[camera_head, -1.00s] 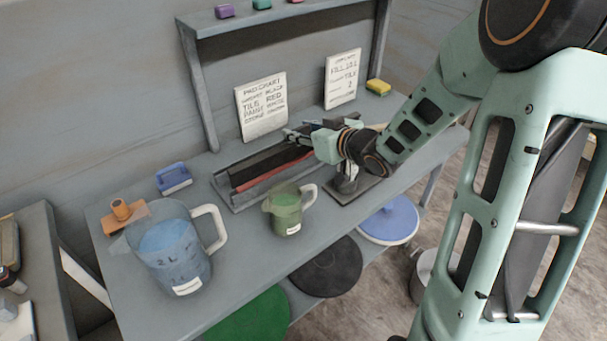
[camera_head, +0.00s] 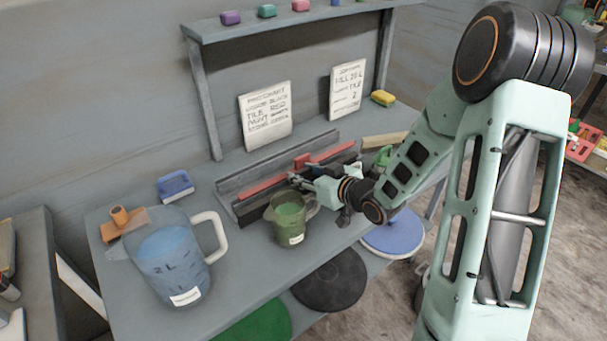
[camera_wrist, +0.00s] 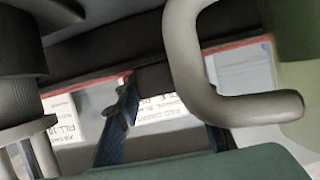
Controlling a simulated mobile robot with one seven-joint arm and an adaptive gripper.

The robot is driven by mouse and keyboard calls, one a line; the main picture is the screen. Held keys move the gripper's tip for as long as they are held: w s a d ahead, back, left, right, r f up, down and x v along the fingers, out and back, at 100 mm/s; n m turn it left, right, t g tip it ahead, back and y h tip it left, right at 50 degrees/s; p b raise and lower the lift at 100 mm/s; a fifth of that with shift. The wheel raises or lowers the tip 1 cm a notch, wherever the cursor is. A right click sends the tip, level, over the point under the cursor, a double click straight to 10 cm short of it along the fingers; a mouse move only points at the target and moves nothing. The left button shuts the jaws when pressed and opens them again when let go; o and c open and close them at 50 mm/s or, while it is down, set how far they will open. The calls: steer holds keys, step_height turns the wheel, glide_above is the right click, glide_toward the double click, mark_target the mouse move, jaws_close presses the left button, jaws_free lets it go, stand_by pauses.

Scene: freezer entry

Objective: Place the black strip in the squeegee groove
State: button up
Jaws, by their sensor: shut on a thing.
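A long black strip (camera_head: 262,203) lies across the front of the grey rack, behind the green jug; in the wrist view the dark strip (camera_wrist: 105,55) spans the upper picture. My gripper (camera_head: 298,183) is shut on the black strip; its dark-blue finger (camera_wrist: 121,122) shows against it. A long red bar with a raised red block (camera_head: 302,160), apparently the squeegee, lies just behind the strip. A red edge (camera_wrist: 82,85) runs beside the strip in the wrist view. I cannot see the groove, nor whether strip and bar touch.
A green jug (camera_head: 290,228) stands close in front of my gripper; its grey handle (camera_wrist: 208,92) looms in the wrist view. A blue jug (camera_head: 165,262), blue brush (camera_head: 174,185) and orange tool (camera_head: 122,224) stand left. Two notices (camera_head: 265,116) (camera_head: 347,90) lean behind.

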steer(key=o, duration=0.8)
steer(key=shift+f, duration=0.15)
steer(key=shift+o, duration=0.7)
